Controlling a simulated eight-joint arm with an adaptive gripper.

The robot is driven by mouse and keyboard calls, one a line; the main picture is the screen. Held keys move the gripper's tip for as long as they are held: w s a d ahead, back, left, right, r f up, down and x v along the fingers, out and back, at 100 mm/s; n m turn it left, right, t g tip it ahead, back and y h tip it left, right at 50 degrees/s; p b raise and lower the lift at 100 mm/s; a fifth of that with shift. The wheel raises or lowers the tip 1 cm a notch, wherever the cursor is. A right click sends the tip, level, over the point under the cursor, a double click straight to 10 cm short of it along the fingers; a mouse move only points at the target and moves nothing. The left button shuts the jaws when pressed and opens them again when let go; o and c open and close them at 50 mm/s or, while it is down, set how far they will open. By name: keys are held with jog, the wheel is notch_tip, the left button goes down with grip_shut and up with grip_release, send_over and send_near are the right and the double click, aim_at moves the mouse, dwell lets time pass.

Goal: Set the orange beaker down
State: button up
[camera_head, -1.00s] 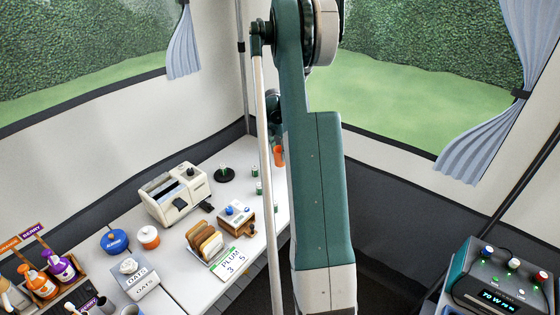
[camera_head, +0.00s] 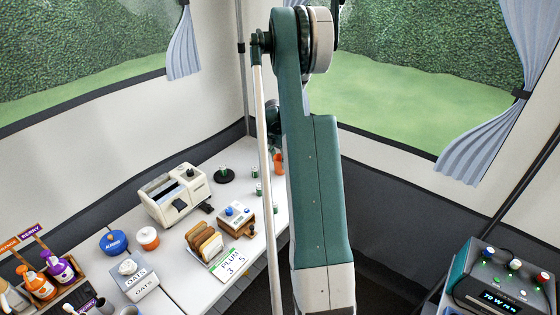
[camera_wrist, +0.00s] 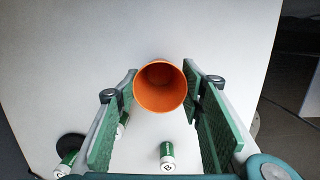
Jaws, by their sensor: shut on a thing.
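The orange beaker (camera_wrist: 160,103) is between the two green pads of my gripper (camera_wrist: 159,78) in the wrist view, its open mouth facing the camera. My gripper is shut on it. Inside, the beaker looks empty. In the head view the beaker (camera_head: 278,167) shows as a small orange shape at the far right end of the white table (camera_head: 215,283), partly behind my arm. My gripper is mostly hidden there. I cannot tell whether the beaker's base touches the table.
Several green-and-white cans stand near my gripper, one (camera_wrist: 167,158) just in front. The table's right edge is close to the beaker. White table beyond the beaker is clear. A cream toaster (camera_head: 172,198) and toast rack (camera_head: 205,244) stand further left.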

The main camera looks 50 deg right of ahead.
jog(key=shift+f, duration=0.15)
jog(key=o, duration=0.9)
jog(key=shift+c, duration=0.2)
notch_tip(320, 180, up, 12)
jog(key=a+p, duration=0.1)
jog(key=shift+a, duration=0.4)
dwell(0.6)
